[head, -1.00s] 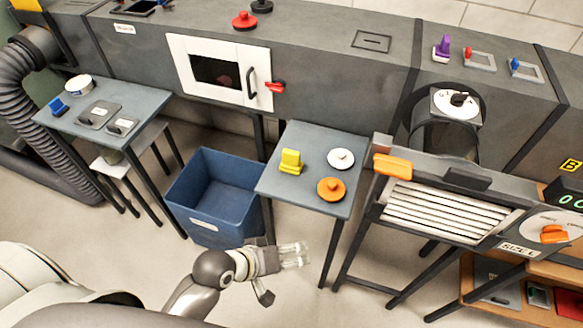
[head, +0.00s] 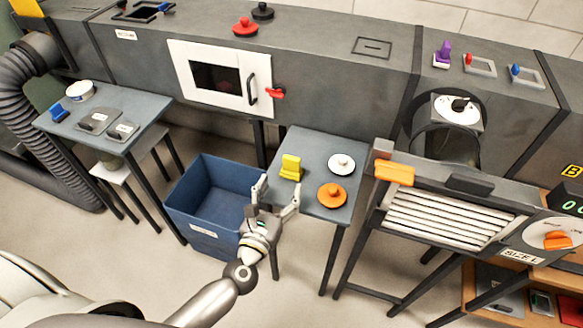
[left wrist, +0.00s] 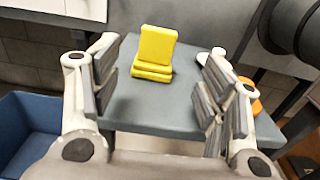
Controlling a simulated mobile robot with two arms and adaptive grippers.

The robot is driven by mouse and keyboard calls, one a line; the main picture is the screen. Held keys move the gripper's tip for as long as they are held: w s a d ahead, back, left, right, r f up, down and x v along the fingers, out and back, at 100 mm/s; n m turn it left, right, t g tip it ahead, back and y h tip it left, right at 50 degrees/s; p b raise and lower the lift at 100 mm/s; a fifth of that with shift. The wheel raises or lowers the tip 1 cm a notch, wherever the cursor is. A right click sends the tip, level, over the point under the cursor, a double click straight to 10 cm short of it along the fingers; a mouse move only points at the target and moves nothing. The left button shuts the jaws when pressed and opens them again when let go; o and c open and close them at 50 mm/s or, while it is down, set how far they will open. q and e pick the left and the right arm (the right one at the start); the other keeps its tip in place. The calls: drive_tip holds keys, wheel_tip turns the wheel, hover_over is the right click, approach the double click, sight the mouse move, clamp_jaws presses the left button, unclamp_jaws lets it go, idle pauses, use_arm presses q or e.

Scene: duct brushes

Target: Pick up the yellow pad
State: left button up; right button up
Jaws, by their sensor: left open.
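The yellow pad (head: 291,167) stands on the small grey table (head: 312,152), near its left edge. It has a thick base with an upright block, and it shows whole in the left wrist view (left wrist: 155,54). My left gripper (head: 279,188) is open and empty at the front left edge of that table, just short of the pad. In the left wrist view the pad is beyond and between the two spread fingers (left wrist: 160,85), not touched by them. My right gripper is not in view.
A white round pad (head: 341,163) and an orange round pad (head: 332,195) are on the same table, right of the yellow one. A blue bin (head: 200,228) stands left of the table. A louvred unit (head: 450,215) stands close on the right.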

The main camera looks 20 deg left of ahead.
sight(291, 164)
use_arm(q)
drive_tip(key=w+p, duration=0.1)
drive_tip(key=w, duration=0.9)
drive_tip(key=shift+w+f, duration=0.1)
drive_tip(key=c, duration=1.3)
